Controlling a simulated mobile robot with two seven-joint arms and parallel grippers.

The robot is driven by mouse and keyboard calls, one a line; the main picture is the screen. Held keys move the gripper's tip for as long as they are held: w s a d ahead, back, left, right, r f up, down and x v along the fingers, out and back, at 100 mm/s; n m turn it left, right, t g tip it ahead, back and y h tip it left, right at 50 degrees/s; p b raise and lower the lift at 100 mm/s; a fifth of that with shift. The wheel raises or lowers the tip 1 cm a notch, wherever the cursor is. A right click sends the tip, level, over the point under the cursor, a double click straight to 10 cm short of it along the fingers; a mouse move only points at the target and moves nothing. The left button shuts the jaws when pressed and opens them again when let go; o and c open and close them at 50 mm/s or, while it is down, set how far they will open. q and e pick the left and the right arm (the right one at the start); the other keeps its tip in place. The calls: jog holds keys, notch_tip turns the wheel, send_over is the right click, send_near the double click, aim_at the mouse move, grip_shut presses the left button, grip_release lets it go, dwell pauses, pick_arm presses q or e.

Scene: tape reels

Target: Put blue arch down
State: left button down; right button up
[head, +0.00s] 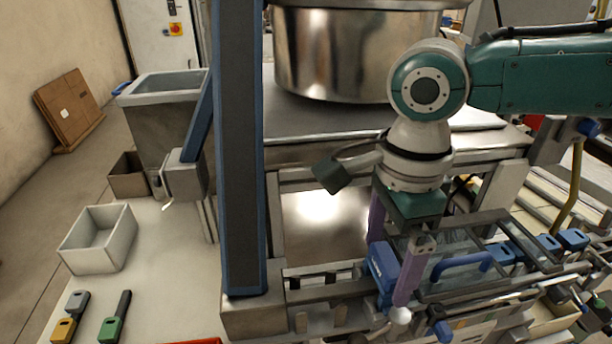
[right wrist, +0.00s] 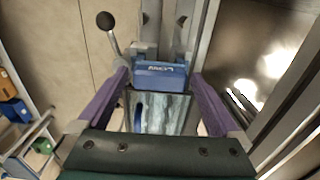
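My right gripper (head: 392,272) points down over the machine rail, its purple fingers on either side of a blue block-like piece (head: 381,263) with white lettering. In the right wrist view this blue piece (right wrist: 160,74) sits between the fingertips (right wrist: 160,70), and both tips appear to meet its sides. The near finger partly hides it in the head view. A blue arch-shaped handle (head: 460,264) lies to the right, over a dark-framed clear panel, apart from the fingers. My left gripper is not in view.
A blue-edged dark post (head: 236,150) stands left of the arm. A large steel drum (head: 335,55) is behind. A black-knobbed lever (right wrist: 106,22) stands near the left finger. A white bin (head: 97,240) and hand tools (head: 115,318) lie on the left table.

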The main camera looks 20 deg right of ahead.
aim_at(388, 258)
notch_tip(388, 258, up, 13)
jog(key=s+a+f+n+t+y, duration=0.1)
jog(key=s+a+f+n+y, duration=0.2)
jog(key=a+n, duration=0.35)
jog(key=s+a+f+n+t, duration=0.1)
jog(key=s+a+f+n, duration=0.35)
jog(key=n, duration=0.35)
jog(key=s+d+f+n+t+h, duration=0.1)
jog(key=s+d+f+n, duration=0.3)
jog(key=s+d+n, duration=0.4)
jog(key=shift+s+t+h+b, duration=0.3)
jog(key=shift+h+b, duration=0.1)
jog(key=shift+h, duration=0.5)
jog(key=shift+a, duration=0.1)
